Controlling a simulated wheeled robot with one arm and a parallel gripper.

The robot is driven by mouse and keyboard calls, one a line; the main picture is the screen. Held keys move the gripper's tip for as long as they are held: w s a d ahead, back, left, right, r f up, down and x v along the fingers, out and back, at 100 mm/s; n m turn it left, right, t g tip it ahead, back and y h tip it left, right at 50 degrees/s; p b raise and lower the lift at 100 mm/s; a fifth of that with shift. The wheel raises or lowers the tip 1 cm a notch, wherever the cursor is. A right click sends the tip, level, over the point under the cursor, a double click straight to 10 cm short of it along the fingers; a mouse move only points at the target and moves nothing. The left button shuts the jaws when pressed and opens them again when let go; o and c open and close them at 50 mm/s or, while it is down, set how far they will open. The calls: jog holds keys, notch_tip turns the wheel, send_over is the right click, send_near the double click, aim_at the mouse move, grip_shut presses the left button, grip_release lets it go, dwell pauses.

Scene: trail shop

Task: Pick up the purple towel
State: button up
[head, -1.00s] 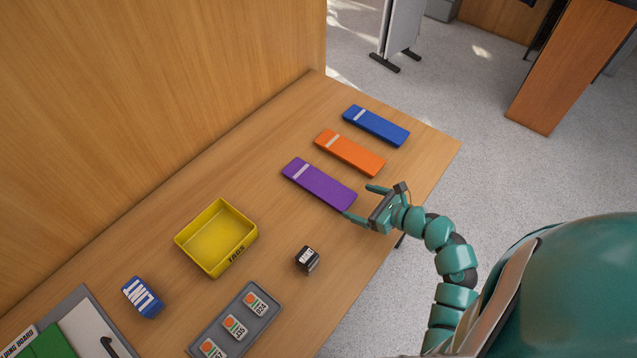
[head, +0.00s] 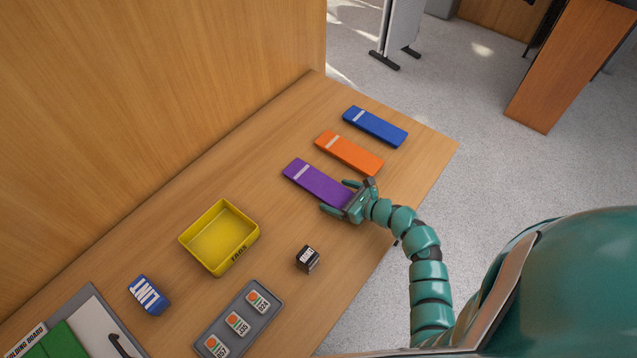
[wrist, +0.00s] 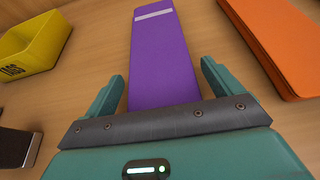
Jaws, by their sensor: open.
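The purple towel (head: 316,182) lies flat on the table, a long folded strip with a pale band near its far end. In the wrist view the towel (wrist: 162,60) runs away from my gripper, and its near end is hidden behind the gripper body. My gripper (head: 339,196) is open at the towel's near end. In the wrist view its fingers (wrist: 160,85) stand on either side of the towel, with gaps between them and its edges. I cannot tell how high the fingers are above the table.
An orange towel (head: 349,153) and a blue towel (head: 375,127) lie beyond the purple one. A yellow bin (head: 247,247), a small dark box (head: 307,259), a grey tray (head: 268,316) and a blue object (head: 149,295) are to the left. A wooden wall (head: 150,90) stands behind the table.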

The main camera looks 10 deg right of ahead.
jog(key=shift+x, duration=1)
jog(key=shift+c, duration=0.4)
jog(key=shift+r, duration=0.1)
jog(key=c, duration=1)
jog(key=shift+c, duration=0.2)
jog(key=shift+r, duration=0.1)
